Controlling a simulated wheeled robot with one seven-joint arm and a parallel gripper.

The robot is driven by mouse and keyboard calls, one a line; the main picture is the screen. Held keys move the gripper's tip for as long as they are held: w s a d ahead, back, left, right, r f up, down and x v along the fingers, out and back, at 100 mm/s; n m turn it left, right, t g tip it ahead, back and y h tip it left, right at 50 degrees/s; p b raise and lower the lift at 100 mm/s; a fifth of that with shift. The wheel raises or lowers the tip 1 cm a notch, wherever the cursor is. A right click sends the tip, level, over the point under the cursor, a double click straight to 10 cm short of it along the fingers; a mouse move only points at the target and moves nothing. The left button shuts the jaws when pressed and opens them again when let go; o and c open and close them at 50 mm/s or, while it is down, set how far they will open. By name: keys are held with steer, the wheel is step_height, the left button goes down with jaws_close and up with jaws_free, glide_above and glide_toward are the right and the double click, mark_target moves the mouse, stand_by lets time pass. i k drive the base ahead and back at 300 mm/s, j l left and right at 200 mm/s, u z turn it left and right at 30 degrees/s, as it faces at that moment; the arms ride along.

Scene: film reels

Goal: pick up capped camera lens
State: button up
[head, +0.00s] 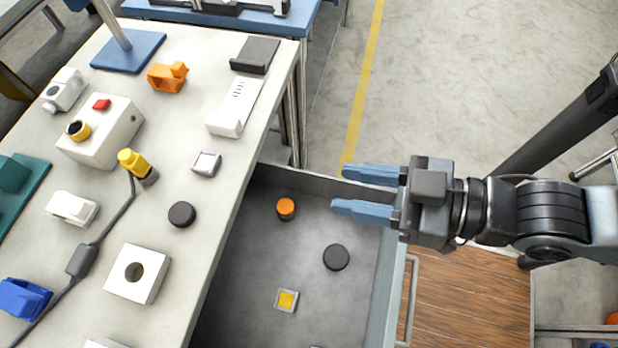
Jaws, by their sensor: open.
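I cannot tell for sure which thing is the capped camera lens. One short round black piece (336,257) lies in the open grey drawer (240,300), and a similar black disc (181,214) lies on the workbench. A small dark cylinder with an orange top (286,208) stands in the drawer, above and left of the black piece. My gripper (339,189) is open and empty, with its blue fingers pointing left over the drawer's upper right side. It is apart from all of these pieces.
A small square piece with a yellow centre (287,300) lies low in the drawer. The bench (215,50) holds a control box (100,130), a white block with a hole (137,273) and several other parts. The drawer's walls and handle (410,300) stand close to my gripper.

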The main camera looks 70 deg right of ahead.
mark_target(286, 210)
steer(key=l+z, duration=0.65)
steer(key=i+l+z, duration=0.1)
steer(key=z, duration=0.25)
steer(key=i+l, duration=0.1)
steer(key=l, duration=0.15)
steer(key=l+u, duration=0.2)
steer(key=u, duration=0.3)
steer(key=l+u, duration=0.25)
steer(key=u, duration=0.25)
steer(key=l+u, duration=0.15)
steer(key=u, duration=0.25)
steer(key=k+l+u, duration=0.1)
steer(key=u, duration=0.3)
steer(key=k+l+u, duration=0.1)
steer(key=u, duration=0.3)
steer(key=k+u, duration=0.1)
steer(key=u, duration=0.3)
